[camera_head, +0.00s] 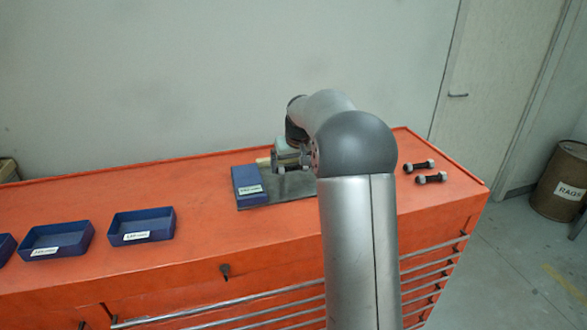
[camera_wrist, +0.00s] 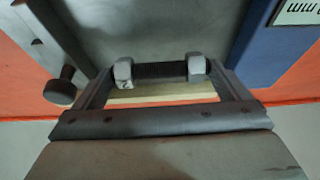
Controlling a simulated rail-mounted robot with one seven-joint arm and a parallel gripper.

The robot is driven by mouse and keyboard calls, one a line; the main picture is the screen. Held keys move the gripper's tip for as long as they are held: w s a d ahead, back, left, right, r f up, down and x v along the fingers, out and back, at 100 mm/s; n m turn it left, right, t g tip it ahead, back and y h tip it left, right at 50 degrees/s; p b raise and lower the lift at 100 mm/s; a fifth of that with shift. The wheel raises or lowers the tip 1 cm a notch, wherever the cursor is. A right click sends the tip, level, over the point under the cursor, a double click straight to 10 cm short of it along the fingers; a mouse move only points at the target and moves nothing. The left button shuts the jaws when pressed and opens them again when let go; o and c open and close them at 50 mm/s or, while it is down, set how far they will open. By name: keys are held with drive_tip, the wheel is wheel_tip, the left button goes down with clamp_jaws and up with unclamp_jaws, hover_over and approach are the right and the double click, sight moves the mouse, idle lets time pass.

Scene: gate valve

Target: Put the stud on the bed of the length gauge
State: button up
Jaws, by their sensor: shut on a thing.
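The stud (camera_wrist: 160,70), a dark threaded rod with a grey nut at each end, lies across between the two fingertips of my gripper (camera_wrist: 166,80) in the wrist view. My gripper is shut on it, a finger at each end. Behind it is the grey bed (camera_wrist: 150,25) of the length gauge, with a pale strip (camera_wrist: 160,93) alongside and a blue block on the right. I cannot tell whether the stud touches the bed. In the head view the gauge (camera_head: 250,185) sits on the orange cabinet; my gripper (camera_head: 290,160) is over its right part, and the stud is not clear there.
A dark knob (camera_wrist: 60,90) sticks out at the gauge's left in the wrist view. Two more studs (camera_head: 418,166) (camera_head: 431,178) lie at the cabinet's right end. Blue labelled trays (camera_head: 142,238) stand at the left front. The orange top between trays and gauge is clear.

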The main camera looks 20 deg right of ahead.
drive_tip(key=shift+f, duration=1.05)
drive_tip(key=shift+f, duration=0.2)
drive_tip(key=o, duration=0.8)
drive_tip(key=shift+s, duration=0.1)
drive_tip(key=shift+o, duration=0.2)
drive_tip(key=shift+s+r, duration=0.1)
drive_tip(key=shift+r, duration=0.4)
drive_tip(key=b+v, duration=0.1)
drive_tip(key=v, duration=1)
drive_tip(key=shift+r, duration=0.2)
